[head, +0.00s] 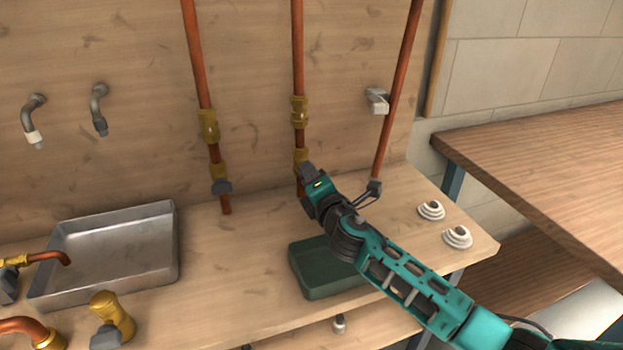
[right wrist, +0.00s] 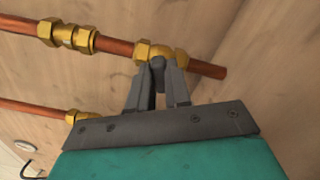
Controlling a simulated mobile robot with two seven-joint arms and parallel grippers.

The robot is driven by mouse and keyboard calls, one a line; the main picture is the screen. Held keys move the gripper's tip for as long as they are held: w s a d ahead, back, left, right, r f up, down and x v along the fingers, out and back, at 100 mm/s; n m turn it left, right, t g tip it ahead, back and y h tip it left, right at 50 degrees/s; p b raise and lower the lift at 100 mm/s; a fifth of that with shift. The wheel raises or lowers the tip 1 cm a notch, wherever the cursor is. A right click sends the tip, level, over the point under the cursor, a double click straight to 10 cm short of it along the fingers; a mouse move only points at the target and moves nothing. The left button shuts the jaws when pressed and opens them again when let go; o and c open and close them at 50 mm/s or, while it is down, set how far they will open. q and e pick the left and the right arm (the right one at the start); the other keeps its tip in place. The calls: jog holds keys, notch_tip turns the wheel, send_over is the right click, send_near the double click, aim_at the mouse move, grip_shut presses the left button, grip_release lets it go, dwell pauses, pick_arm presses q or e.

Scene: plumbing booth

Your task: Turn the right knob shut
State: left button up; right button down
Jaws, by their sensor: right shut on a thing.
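The right knob (right wrist: 158,63) is small and grey and sits on a brass valve (right wrist: 145,52) on a copper pipe. In the head view this is the brass valve (head: 300,156) low on the middle pipe, and my gripper hides the knob there. My right gripper (head: 306,172) reaches in from the lower right. In the right wrist view, its two grey fingers (right wrist: 158,80) are closed on the knob, which shows only partly between the tips. My left gripper is not in view.
A metal basin (head: 110,250) is at the left. Another copper pipe (head: 398,90) runs down just right of my gripper. White stepped discs (head: 457,237) sit at the bench's right end.

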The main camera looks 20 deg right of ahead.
jog(key=m, duration=0.5)
jog(key=shift+w+d+r+b, duration=0.1)
jog(key=shift+d+r+b, duration=0.05)
jog(key=shift+r+b, duration=0.15)
dwell(0.4)
jog(key=c, duration=1.1)
grip_release()
jog(key=shift+o, duration=0.2)
jog(key=shift+f, duration=0.15)
jog(key=shift+f, duration=0.25)
